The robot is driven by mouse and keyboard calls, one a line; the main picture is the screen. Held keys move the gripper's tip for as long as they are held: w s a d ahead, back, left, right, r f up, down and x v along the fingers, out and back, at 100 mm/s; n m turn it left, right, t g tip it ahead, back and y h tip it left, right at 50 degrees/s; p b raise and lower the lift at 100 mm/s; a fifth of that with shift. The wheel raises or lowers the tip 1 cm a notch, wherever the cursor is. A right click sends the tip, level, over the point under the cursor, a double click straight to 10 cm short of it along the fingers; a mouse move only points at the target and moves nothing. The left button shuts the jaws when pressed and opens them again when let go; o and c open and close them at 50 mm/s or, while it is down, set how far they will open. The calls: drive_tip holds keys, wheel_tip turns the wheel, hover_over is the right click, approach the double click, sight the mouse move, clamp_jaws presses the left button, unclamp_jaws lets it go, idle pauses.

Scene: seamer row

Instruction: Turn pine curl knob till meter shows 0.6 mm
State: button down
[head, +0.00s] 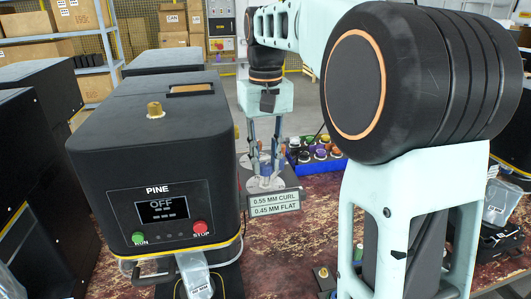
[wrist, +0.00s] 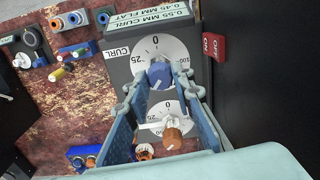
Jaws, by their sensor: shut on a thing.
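The black PINE machine (head: 155,150) stands at left in the head view; its meter screen (head: 162,210) reads OFF. Behind it to the right, my gripper (head: 265,176) points down at a dial box. In the wrist view my gripper (wrist: 161,80) is shut on the blue knob (wrist: 160,76), one finger on each side. This knob sits on the upper white dial (wrist: 155,45), beside the CURL label (wrist: 118,53). Its white mark points down-left. An orange-brown knob (wrist: 172,138) sits on the lower dial, between the fingers but clear of the tips; its label is mostly hidden.
A sign (head: 274,202) reads 0.55 MM CURL, 0.45 MM FLAT. A red OFF/ON switch (wrist: 214,46) is right of the dials. PINE has a green RUN button (head: 138,238) and red STOP button (head: 200,227). A blue tray (head: 304,167) of coloured knobs stands behind the sign.

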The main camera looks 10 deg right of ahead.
sight(265, 164)
drive_tip(key=shift+n, duration=0.6)
drive_tip(key=c, duration=1.7)
unclamp_jaws()
drive_tip(key=shift+o, duration=0.2)
drive_tip(key=shift+r, duration=0.1)
wheel_tip(265, 164, up, 12)
drive_tip(key=shift+w, duration=0.1)
